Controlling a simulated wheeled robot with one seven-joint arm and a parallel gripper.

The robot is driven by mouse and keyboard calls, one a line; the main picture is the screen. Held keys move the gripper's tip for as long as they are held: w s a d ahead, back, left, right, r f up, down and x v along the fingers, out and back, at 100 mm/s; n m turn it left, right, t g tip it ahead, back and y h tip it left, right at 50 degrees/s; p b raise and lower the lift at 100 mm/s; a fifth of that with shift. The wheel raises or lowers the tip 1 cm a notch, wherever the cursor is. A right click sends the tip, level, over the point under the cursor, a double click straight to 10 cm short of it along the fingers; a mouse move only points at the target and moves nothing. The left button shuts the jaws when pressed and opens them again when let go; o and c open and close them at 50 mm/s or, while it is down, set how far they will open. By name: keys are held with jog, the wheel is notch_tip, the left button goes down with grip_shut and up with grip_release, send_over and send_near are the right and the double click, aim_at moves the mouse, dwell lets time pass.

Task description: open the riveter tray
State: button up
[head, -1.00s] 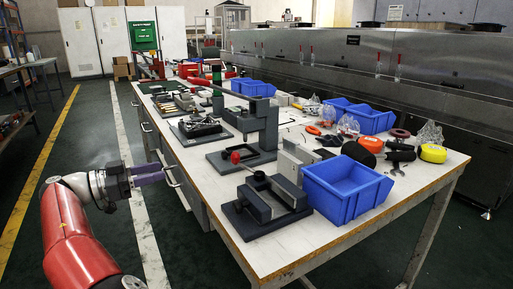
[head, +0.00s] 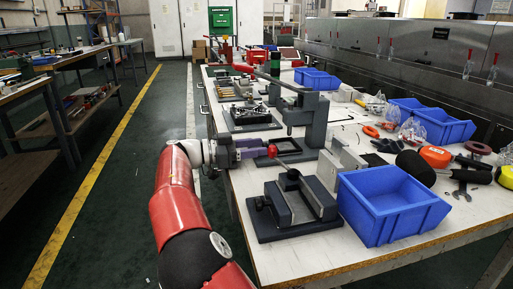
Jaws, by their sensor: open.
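My gripper (head: 258,153) has purple fingers and is open, with nothing seen between them. It overlaps the table's left edge in the picture, with its tips close to a red knob (head: 272,151); I cannot tell whether they touch. The knob belongs to a dark grey press-like bench tool (head: 313,120), possibly the riveter, standing on a flat base. I cannot make out which part is the riveter tray.
The white worktable (head: 300,255) holds a grey vice-like tool (head: 296,203), a blue bin (head: 393,205) at the near right, and more blue bins behind. A wide green floor aisle with a yellow line (head: 92,185) lies left. Benches (head: 30,85) stand at far left.

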jog(key=shift+d, duration=0.25)
grip_shut()
